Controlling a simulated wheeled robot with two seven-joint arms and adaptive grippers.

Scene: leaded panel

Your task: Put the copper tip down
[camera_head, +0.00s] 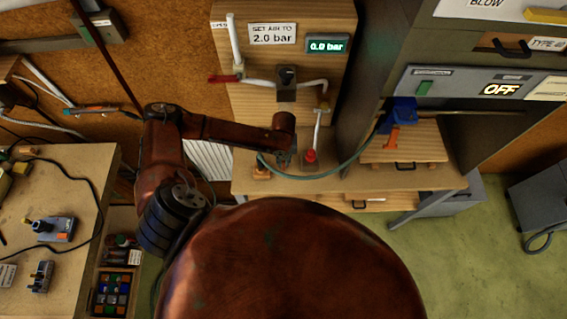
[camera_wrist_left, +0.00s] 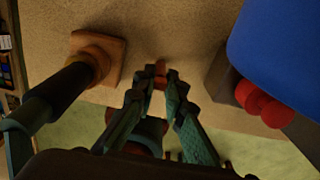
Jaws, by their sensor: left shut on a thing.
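My left gripper (camera_head: 284,160) is over the front of the wooden bench below the gauge board. In the left wrist view its fingers (camera_wrist_left: 160,80) are closed together on a small copper-orange piece, the copper tip (camera_wrist_left: 160,67), of which only the end shows beyond the fingertips. The tip appears over the tan bench top; I cannot tell whether it touches it. In the head view the tip is too small to make out. My right gripper is not in view.
A small wooden block (camera_wrist_left: 113,62) with a dark cylinder stands left of the fingers; a blue thing (camera_wrist_left: 280,45) with red round parts is at right. In the head view a red button (camera_head: 310,156), teal hose (camera_head: 330,175) and blue tool (camera_head: 400,113) are right of the gripper.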

